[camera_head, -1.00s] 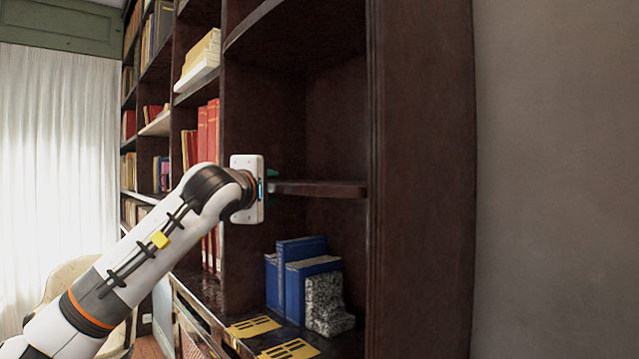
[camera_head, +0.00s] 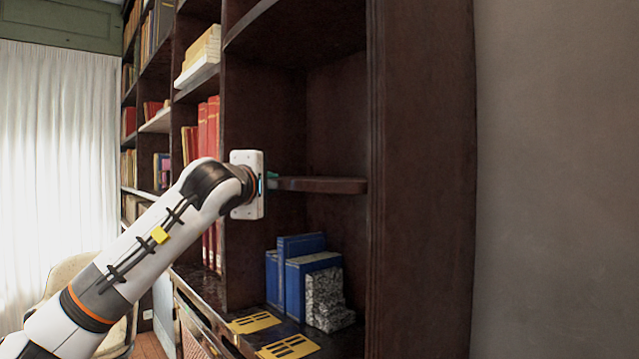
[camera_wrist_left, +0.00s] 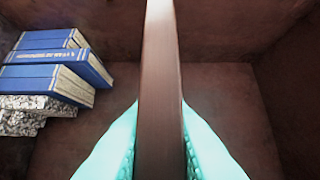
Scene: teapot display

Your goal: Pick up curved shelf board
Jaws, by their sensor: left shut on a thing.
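The curved shelf board (camera_head: 325,185) is a dark brown plank inside the bookcase bay, above the blue books. In the left wrist view the board (camera_wrist_left: 161,70) runs edge-on between the two teal fingers. My left gripper (camera_head: 272,181) is shut on the board's near left part; in the wrist view the gripper (camera_wrist_left: 160,150) has one finger against each face. Most of the fingers are hidden behind the wrist in the head view. My right gripper is not in view.
Blue books (camera_head: 305,270) and a speckled stone bookend (camera_head: 327,300) stand below the board. Two yellow cards (camera_head: 254,323) lie on the lower ledge. The bookcase's side panel (camera_head: 420,180) stands close to the board's right end. A fixed shelf (camera_head: 250,25) is above.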

